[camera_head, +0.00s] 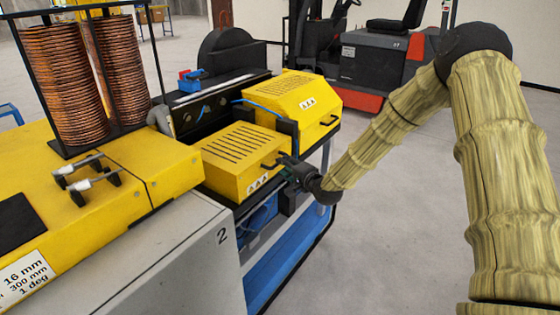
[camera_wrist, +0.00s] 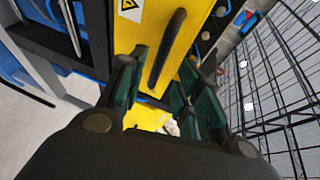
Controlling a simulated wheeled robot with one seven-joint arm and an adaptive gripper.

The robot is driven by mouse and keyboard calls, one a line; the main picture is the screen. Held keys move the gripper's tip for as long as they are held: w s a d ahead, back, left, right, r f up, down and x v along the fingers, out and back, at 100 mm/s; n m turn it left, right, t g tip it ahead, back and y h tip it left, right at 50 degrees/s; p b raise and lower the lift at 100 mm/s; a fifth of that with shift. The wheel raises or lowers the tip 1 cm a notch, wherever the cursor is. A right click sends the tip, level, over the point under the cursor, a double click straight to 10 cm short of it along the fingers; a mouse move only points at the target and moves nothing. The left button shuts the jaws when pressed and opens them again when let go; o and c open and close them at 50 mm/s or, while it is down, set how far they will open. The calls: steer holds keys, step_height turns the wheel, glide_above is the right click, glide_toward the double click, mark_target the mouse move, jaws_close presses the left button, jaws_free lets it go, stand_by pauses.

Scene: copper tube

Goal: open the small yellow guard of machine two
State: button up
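Machine two is marked with a black 2 on its grey side panel (camera_head: 178,262). Its small yellow guard (camera_head: 238,150) is a slotted box with warning stickers and looks closed. A black handle (camera_head: 272,164) is on its right side. My gripper (camera_head: 288,163) is beside that handle in the head view. In the wrist view, my gripper (camera_wrist: 160,88) has its green-padded fingers apart. The black handle (camera_wrist: 170,45) stands on the yellow face (camera_wrist: 150,25) in front of and between the fingers. I cannot tell whether the fingers touch it.
A larger yellow guard (camera_head: 292,92) with its own handle stands behind the small one. Copper coils (camera_head: 65,85) stand on the left yellow housing (camera_head: 150,165). A forklift (camera_head: 365,60) is at the back. The grey floor (camera_head: 400,235) on the right is clear.

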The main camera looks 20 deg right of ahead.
steer(key=shift+p+x, duration=0.6)
steer(key=shift+x, duration=1.95)
steer(key=shift+f, duration=0.1)
jaws_close()
